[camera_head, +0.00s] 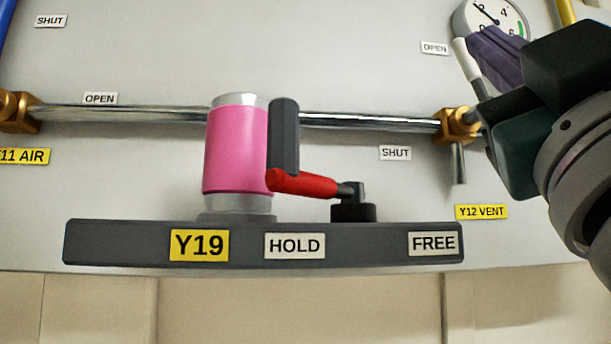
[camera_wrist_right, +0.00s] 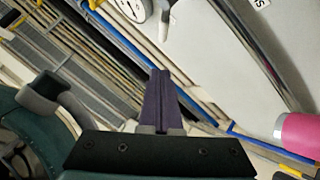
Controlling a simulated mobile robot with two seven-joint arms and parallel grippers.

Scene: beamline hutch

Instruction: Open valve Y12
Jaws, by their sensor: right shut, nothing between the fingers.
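Valve Y12 (camera_head: 458,123) is a brass body on the chrome pipe, above the yellow Y12 VENT label (camera_head: 482,212). A lever with a white grip (camera_head: 462,55) points upward beside the OPEN label (camera_head: 434,48), its lower part partly hidden by my right gripper. The SHUT label (camera_head: 395,153) is lower left of the valve. My right gripper (camera_head: 482,38) has its purple fingers together and empty, just right of the lever; I cannot tell whether they touch. In the right wrist view the grip (camera_wrist_right: 163,22) is just beyond the fingertips (camera_wrist_right: 160,74). My left gripper is not visible.
A dark bracket (camera_head: 365,243) with Y19, HOLD and FREE labels juts out in front, bearing a pink cylinder (camera_head: 233,150) and a red lever (camera_head: 302,182) with a dark grip. A gauge (camera_head: 487,17) is above the gripper. Another brass valve (camera_head: 17,110) is at left.

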